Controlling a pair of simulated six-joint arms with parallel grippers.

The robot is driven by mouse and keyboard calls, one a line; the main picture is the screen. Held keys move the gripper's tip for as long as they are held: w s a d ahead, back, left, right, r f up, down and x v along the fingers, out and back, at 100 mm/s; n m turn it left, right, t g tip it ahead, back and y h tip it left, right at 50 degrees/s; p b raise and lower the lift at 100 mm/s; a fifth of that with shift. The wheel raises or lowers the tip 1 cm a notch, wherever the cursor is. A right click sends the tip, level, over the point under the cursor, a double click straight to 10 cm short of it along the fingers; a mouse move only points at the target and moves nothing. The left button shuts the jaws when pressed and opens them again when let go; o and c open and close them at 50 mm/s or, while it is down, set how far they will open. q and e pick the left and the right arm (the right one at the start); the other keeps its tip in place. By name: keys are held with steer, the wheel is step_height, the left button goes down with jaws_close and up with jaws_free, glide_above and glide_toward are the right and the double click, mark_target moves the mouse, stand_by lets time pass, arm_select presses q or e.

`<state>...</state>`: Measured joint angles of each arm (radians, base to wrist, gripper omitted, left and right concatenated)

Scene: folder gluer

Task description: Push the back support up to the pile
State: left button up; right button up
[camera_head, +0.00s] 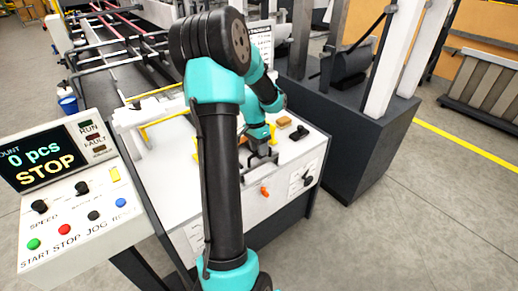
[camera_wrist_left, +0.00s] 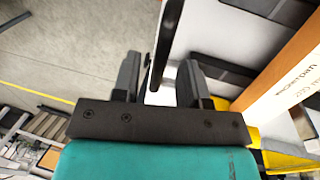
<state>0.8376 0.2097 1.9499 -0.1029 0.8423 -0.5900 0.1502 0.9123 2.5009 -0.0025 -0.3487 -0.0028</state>
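My left gripper (camera_head: 262,156) is low over the white machine table (camera_head: 170,190), with my arm hiding much of the table's middle. In the left wrist view my left gripper (camera_wrist_left: 159,72) has its two dark fingers apart. A thin black upright bar (camera_wrist_left: 166,42) shows in the gap between them; I cannot tell whether it touches a finger or whether it is the back support. A brown printed cardboard face (camera_wrist_left: 290,72), perhaps the pile, stands at the right, outside the fingers. A yellow bracket (camera_wrist_left: 285,160) is below it. My right gripper is not in view.
The control panel (camera_head: 70,190) with its STOP display is at the left. An orange knob (camera_head: 265,192) and a black knob (camera_head: 308,179) are on the table's front. A dark machine base (camera_head: 365,150) stands at the right. The rails (camera_head: 110,60) run back at the upper left.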

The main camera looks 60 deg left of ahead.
arm_select(q)
steer(key=shift+f, duration=0.3)
jaws_close()
stand_by(0.4)
